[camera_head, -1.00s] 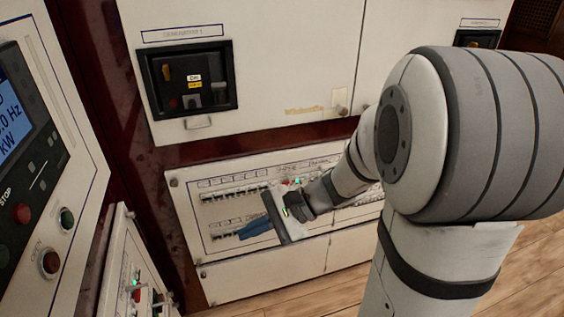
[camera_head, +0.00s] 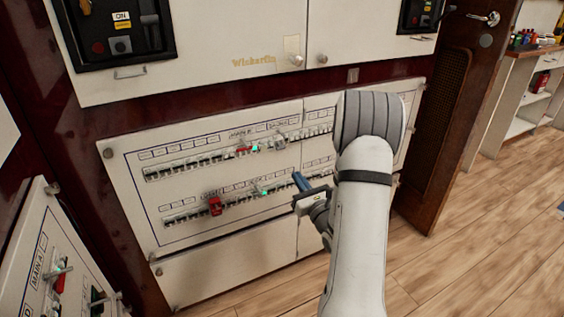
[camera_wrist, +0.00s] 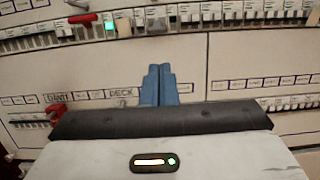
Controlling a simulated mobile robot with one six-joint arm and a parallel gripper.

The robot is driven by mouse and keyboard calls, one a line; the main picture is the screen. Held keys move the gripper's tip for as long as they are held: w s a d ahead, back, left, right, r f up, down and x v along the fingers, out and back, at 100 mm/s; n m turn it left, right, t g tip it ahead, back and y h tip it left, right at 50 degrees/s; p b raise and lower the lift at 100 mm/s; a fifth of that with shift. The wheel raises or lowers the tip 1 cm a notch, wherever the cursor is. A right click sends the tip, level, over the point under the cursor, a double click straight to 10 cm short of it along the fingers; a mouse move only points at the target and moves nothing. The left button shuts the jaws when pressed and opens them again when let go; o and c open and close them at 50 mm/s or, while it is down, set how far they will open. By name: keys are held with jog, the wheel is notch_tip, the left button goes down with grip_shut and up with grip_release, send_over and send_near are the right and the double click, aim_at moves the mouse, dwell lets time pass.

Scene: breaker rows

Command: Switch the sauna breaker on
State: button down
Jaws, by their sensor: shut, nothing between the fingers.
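The breaker panel (camera_head: 140,215) is a white board with two long rows of small white switches under label strips. The upper breaker row (camera_head: 205,164) and the lower breaker row (camera_head: 235,200) show in the head view; the upper row also crosses the top of the wrist view (camera_wrist: 250,17). The label text is too small to read the word sauna, so I cannot pick out that breaker. My gripper (camera_head: 299,180) is shut and empty, its blue fingers in front of the panel near the lower row's right part. In the wrist view the fingertips (camera_wrist: 158,70) point between the rows, hiding some lower labels.
A red piece (camera_head: 215,205) sits on the lower row, and a red handle (camera_head: 243,150) and green lights are on the rows. A cabinet with knobs (camera_head: 290,50) is above. A side panel (camera_head: 45,260) stands at lower left. Wooden floor (camera_head: 470,240) is clear at right.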

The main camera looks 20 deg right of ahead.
aim_at(284, 157)
jog(key=shift+w, duration=0.1)
jog(key=b+x, duration=0.2)
jog(key=x, duration=0.8)
